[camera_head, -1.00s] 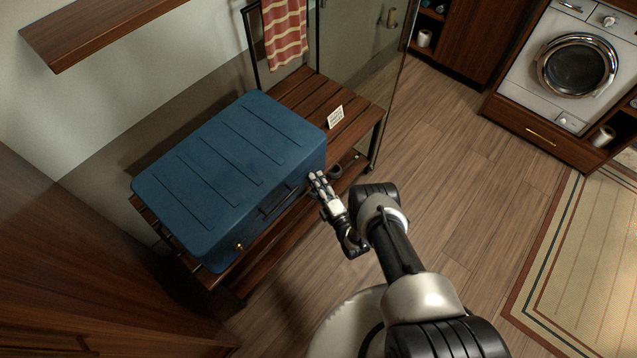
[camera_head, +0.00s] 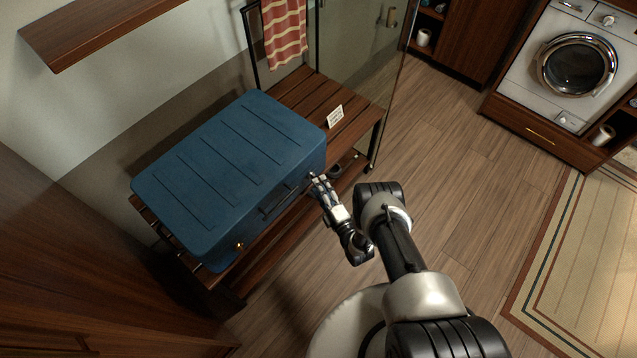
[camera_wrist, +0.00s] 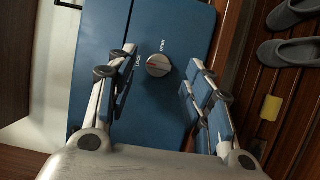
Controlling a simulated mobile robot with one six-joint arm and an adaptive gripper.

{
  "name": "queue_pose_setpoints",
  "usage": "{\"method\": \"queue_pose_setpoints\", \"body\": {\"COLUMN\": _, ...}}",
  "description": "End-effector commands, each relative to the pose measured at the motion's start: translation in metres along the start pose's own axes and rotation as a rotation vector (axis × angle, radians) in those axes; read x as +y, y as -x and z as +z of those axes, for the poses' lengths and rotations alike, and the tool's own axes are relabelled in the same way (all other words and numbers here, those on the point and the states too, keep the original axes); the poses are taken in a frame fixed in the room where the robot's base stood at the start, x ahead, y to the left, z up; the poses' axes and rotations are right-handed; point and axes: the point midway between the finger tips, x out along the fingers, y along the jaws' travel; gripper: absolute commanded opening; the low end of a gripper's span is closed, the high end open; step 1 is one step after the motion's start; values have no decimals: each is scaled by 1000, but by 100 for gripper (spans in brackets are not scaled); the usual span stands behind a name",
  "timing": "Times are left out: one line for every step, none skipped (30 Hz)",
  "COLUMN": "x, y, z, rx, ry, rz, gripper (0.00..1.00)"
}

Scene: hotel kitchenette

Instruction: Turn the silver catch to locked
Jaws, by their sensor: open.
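The silver catch (camera_wrist: 158,65) is a round knob with a red mark on its face, on the blue case (camera_wrist: 93,62). White words "LOCK" and "OPEN" are printed around it, LOCK to its lower left and OPEN just above. I cannot tell exactly which word the mark points to. My gripper (camera_wrist: 160,72) is open, with a finger on each side of the knob and no clear contact. In the head view my gripper (camera_head: 322,186) is at the right end of the case's front (camera_head: 215,165); the catch cannot be made out there.
The case lies on a slatted wooden bench (camera_head: 350,110) with a small white sign (camera_head: 335,116). A brass-coloured catch (camera_head: 240,246) is at the case's near left. Grey slippers (camera_wrist: 290,52) and a yellow item (camera_wrist: 271,108) are on slats. The floor (camera_head: 470,190) to the right is clear.

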Motion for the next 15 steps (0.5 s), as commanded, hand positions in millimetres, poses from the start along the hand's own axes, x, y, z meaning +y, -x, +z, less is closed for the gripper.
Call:
{"method": "queue_pose_setpoints", "body": {"x": -1, "y": 12, "z": 2, "rx": -5, "ry": -2, "rz": -5, "gripper": 47}}
{"method": "queue_pose_setpoints", "body": {"x": -1, "y": 19, "z": 2, "rx": -4, "ry": -1, "rz": -4, "gripper": 47}}
{"method": "queue_pose_setpoints", "body": {"x": -1, "y": 28, "z": 2, "rx": -5, "ry": -2, "rz": -5, "gripper": 47}}
{"method": "queue_pose_setpoints", "body": {"x": -1, "y": 35, "z": 2, "rx": -5, "ry": -3, "rz": -4, "gripper": 47}}
{"method": "queue_pose_setpoints", "body": {"x": -1, "y": 41, "z": 1, "rx": -5, "ry": -2, "rz": -4, "gripper": 47}}
{"method": "queue_pose_setpoints", "body": {"x": -1, "y": 50, "z": 2, "rx": -5, "ry": -3, "rz": -4, "gripper": 47}}
{"method": "queue_pose_setpoints", "body": {"x": -1, "y": 56, "z": 2, "rx": -5, "ry": -2, "rz": -4, "gripper": 47}}
{"method": "queue_pose_setpoints", "body": {"x": -1, "y": 61, "z": 1, "rx": -5, "ry": -2, "rz": -3, "gripper": 47}}
{"method": "queue_pose_setpoints", "body": {"x": -1, "y": 68, "z": 1, "rx": -5, "ry": -3, "rz": -3, "gripper": 47}}
{"method": "queue_pose_setpoints", "body": {"x": -1, "y": 73, "z": 1, "rx": -5, "ry": -2, "rz": -3, "gripper": 47}}
{"method": "queue_pose_setpoints", "body": {"x": -1, "y": 77, "z": 1, "rx": -4, "ry": -1, "rz": -2, "gripper": 47}}
{"method": "queue_pose_setpoints", "body": {"x": -1, "y": 82, "z": 1, "rx": -4, "ry": -1, "rz": -3, "gripper": 47}}
{"method": "queue_pose_setpoints", "body": {"x": -1, "y": 85, "z": 1, "rx": -3, "ry": -1, "rz": -2, "gripper": 47}}
{"method": "queue_pose_setpoints", "body": {"x": 0, "y": 87, "z": 1, "rx": -2, "ry": 0, "rz": -1, "gripper": 47}}
{"method": "queue_pose_setpoints", "body": {"x": 0, "y": 90, "z": 1, "rx": -2, "ry": 0, "rz": 0, "gripper": 47}}
